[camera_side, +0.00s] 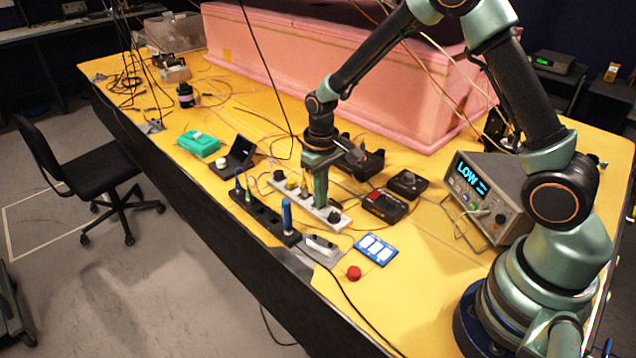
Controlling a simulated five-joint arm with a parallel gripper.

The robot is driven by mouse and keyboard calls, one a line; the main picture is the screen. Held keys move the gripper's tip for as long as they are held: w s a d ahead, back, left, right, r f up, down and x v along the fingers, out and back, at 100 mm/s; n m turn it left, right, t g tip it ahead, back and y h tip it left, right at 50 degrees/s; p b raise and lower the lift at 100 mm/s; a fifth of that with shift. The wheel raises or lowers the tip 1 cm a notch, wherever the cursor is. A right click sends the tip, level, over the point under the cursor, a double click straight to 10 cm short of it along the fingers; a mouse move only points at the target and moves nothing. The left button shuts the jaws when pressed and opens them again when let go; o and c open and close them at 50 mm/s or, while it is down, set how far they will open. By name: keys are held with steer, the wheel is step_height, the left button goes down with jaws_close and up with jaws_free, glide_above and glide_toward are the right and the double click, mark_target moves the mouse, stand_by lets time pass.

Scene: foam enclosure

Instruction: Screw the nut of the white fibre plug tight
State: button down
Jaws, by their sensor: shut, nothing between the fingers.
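My gripper (320,203) points straight down over a white strip (312,209) near the middle of the yellow table, its fingers shut with nothing seen between them. The fingertips are at or just above the strip; whether they touch it I cannot tell. The strip carries small dark and yellow fittings, with a black knob (334,216) just right of the fingertips. I cannot make out the white fibre plug or its nut for certain; they are too small to tell or hidden by the fingers.
A black rack (262,214) with a blue-handled tool (287,215) stands in front. A grey instrument (487,198) reads "LOW". Black boxes (385,205), a blue panel (375,249) and a red button (354,272) lie to the right. A pink foam enclosure (330,75) stands behind. Loose cables cross the table.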

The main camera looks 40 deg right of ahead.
steer(key=shift+w+r, duration=0.1)
steer(key=shift+w, duration=0.15)
steer(key=shift+s+a, duration=0.15)
steer(key=shift+s, duration=0.2)
step_height(320, 180, up, 6)
steer(key=shift+s+f, duration=0.1)
steer(key=shift+s, duration=0.05)
steer(key=shift+s+d+f, duration=0.1)
steer(key=shift+d+f, duration=0.1)
steer(key=shift+f, duration=0.8)
steer(key=shift+w+d+f, duration=0.1)
steer(key=shift+d+f, duration=0.15)
steer(key=shift+f, duration=0.75)
steer(key=shift+s+d+f, duration=0.1)
steer(key=shift+d+f, duration=0.1)
steer(key=shift+f, duration=0.8)
